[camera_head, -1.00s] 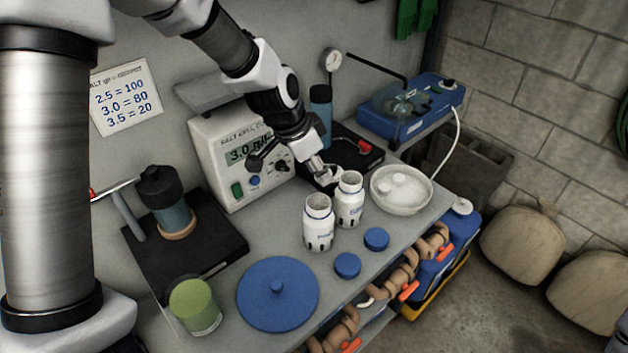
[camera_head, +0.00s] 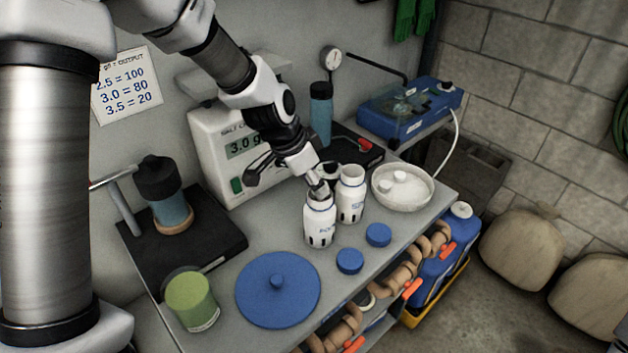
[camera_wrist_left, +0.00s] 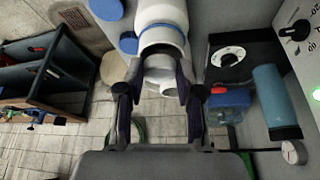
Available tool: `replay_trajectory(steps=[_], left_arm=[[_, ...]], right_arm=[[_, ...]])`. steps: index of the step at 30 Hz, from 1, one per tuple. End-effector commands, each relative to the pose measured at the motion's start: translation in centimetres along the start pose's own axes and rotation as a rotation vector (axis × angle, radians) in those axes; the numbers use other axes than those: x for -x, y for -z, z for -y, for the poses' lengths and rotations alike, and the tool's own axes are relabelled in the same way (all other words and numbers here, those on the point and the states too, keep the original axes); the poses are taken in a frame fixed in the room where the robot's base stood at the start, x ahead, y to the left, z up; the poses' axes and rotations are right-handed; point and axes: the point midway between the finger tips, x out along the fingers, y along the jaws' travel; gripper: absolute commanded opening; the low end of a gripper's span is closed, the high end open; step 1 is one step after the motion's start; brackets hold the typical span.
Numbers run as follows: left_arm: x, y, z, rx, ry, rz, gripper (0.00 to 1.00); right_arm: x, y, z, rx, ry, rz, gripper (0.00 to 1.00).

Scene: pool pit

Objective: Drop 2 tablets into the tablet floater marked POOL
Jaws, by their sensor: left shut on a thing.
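The floater marked POOL (camera_head: 320,226) stands upright on the grey bench, open at the top, its lettering partly legible. A second white floater (camera_head: 351,200), whose label starts with S, stands right behind it to the right. My left gripper (camera_head: 319,188) is at the mouth of the POOL floater, tilted down. It is shut on a white tablet, which shows between the fingers in the left wrist view (camera_wrist_left: 168,88). I cannot tell whether the tablet is inside the rim. White tablets (camera_head: 399,177) lie in a shallow white dish (camera_head: 424,200). My right gripper is out of view.
Two small blue caps (camera_head: 350,261) lie in front of the floaters. A large blue lid (camera_head: 300,295) and a green-topped jar (camera_head: 192,302) are at the front left. The salt meter (camera_head: 222,165) stands behind. A blue bottle (camera_head: 321,112) is at the back.

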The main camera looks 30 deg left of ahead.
Motion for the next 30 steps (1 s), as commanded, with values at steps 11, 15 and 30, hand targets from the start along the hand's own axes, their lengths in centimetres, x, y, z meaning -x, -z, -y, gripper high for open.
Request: replay_trajectory(steps=[11, 15, 30], left_arm=[[-0.03, 0.06, 0.09, 0.001, 0.0, 0.0, 0.39], [-0.03, 0.06, 0.09, 0.001, 0.0, 0.0, 0.65], [-0.03, 0.06, 0.09, 0.001, 0.0, 0.0, 0.65]], right_arm=[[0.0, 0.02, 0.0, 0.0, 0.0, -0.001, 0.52], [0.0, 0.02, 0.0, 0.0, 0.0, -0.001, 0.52], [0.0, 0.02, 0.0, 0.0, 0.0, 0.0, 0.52]])
